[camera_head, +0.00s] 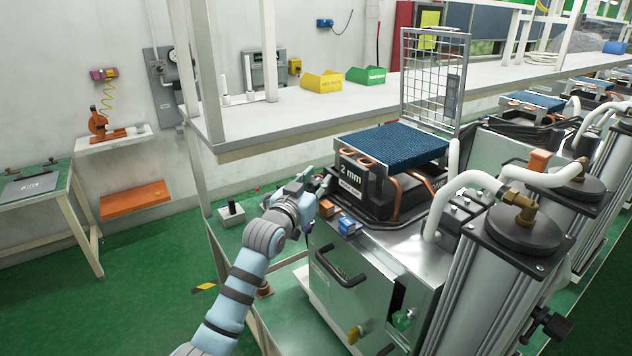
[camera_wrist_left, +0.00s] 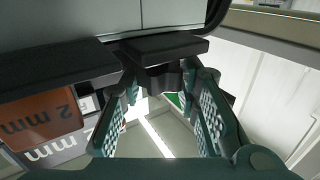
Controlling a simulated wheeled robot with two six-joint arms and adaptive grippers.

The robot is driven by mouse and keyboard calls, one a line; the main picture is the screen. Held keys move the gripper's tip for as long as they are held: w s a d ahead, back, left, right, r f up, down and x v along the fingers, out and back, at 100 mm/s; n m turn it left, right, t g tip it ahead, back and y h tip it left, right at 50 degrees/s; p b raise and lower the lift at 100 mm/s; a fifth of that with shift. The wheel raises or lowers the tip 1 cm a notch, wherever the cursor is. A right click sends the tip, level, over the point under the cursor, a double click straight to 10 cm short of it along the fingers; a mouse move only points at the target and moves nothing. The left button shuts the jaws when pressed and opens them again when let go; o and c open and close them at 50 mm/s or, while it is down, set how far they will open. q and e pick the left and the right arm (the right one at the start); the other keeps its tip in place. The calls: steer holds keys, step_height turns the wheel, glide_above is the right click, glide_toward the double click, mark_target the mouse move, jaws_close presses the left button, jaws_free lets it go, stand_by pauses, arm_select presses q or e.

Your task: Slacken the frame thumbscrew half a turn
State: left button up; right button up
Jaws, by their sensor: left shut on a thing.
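The sieve column with the "2 mm" label (camera_head: 350,172) stands right of centre in the head view, a blue mesh (camera_head: 395,142) on its top. My left gripper (camera_head: 322,186) is at the left side of its frame, beside the label. In the left wrist view the two green-padded fingers (camera_wrist_left: 163,112) are around a dark part under a black ledge (camera_wrist_left: 155,46). This dark part, the frame thumbscrew (camera_wrist_left: 160,77), is largely hidden by the fingers and ledge. Its turn angle cannot be told. My right gripper is not in view.
Below the frame are an orange block (camera_head: 327,208) and a blue block (camera_head: 347,225). A wire guard (camera_head: 432,80) stands behind the mesh. A pipe and cylinder (camera_head: 500,290) are close on the right. The green floor (camera_head: 130,300) at left is mostly clear.

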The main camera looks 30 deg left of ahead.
arm_select(q)
steer(key=o, duration=1.2)
steer(key=shift+s, duration=0.1)
steer(key=shift+h, duration=0.4)
